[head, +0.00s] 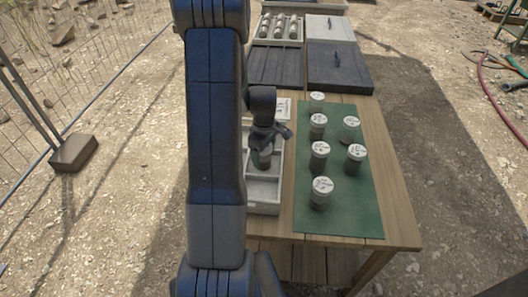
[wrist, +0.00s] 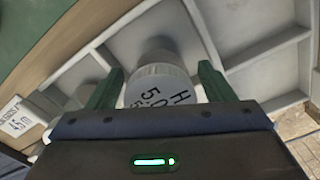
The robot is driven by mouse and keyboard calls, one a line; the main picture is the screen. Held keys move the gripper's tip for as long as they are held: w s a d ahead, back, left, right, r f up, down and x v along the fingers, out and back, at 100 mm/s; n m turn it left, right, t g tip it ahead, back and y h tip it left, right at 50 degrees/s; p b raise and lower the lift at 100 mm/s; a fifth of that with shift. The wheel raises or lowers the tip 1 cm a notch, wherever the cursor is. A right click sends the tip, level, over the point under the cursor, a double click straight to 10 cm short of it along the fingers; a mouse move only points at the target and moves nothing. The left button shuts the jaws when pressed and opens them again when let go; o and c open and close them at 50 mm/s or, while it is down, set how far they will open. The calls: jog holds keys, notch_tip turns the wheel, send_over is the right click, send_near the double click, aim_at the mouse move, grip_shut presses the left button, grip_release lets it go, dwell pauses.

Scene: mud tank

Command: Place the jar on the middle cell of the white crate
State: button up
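The white crate (head: 264,209) stands on the table left of the green mat, partly hidden behind my arm. It also shows in the wrist view (wrist: 262,52), where dividers split it into cells. My gripper (head: 264,150) is over the crate, pointing down. In the wrist view the jar (wrist: 160,86), with a lettered white lid, is between the two green fingers of my gripper (wrist: 160,75). The fingers are close on either side of it; whether they press on it is unclear. The jar is at or above a cell, and its base is hidden.
Several white-lidded jars (head: 322,187) stand on the green mat (head: 345,215), right of the crate. Dark flat-topped boxes (head: 338,67) and a tray of jars (head: 278,27) are behind the table. The mat's front right part is clear.

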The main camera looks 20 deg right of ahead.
notch_tip(320, 180, up, 12)
jog(key=shift+r, duration=0.2)
dwell(0.4)
